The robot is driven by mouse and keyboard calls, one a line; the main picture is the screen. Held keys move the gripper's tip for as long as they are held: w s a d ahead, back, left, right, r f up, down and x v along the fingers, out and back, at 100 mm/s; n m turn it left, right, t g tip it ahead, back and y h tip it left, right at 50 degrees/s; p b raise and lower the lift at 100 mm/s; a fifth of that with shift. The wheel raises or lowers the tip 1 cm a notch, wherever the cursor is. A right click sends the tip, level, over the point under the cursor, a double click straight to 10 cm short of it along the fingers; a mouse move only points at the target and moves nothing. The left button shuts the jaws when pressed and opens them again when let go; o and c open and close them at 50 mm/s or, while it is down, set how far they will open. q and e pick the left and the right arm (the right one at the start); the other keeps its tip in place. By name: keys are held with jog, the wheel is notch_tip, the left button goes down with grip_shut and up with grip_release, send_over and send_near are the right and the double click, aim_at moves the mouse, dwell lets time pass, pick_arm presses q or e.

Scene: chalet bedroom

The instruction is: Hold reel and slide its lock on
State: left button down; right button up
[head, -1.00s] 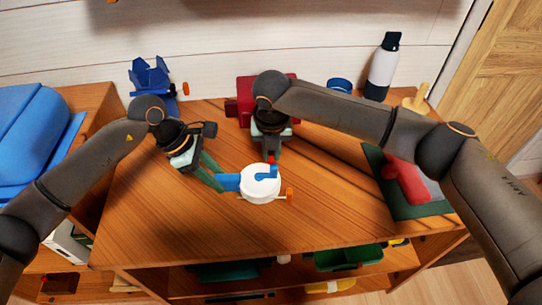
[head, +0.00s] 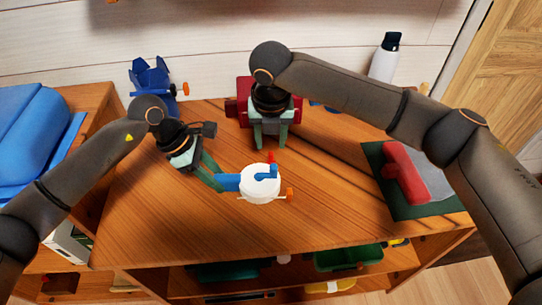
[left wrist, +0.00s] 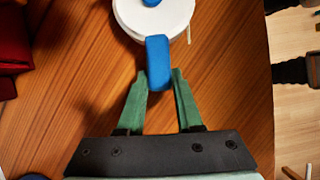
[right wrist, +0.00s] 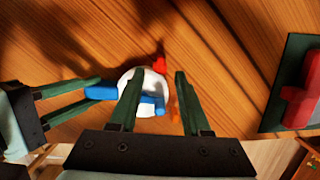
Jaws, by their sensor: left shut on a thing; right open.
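The reel (head: 260,186) is a white drum with a blue crank on top, a blue handle (left wrist: 158,62) and an orange knob (head: 290,194). My left gripper (head: 219,182) is shut on the blue handle, with the drum just above the table. A small red piece (head: 271,157), seemingly the lock, stands at the drum's far edge; it also shows in the right wrist view (right wrist: 159,64). I cannot tell how far on it is. My right gripper (head: 270,147) is open and empty beyond the reel, its fingers apart from the red piece.
A dark red object (head: 242,95) stands behind my right gripper. A blue stand (head: 150,76) is at the back left. A green board (head: 398,205) with a red block lies at the right. The wooden tabletop (head: 180,235) is clear in front.

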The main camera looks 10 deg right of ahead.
pick_arm(q)
jog(key=shift+c, duration=2.4)
grip_release()
jog(key=v, duration=1.2)
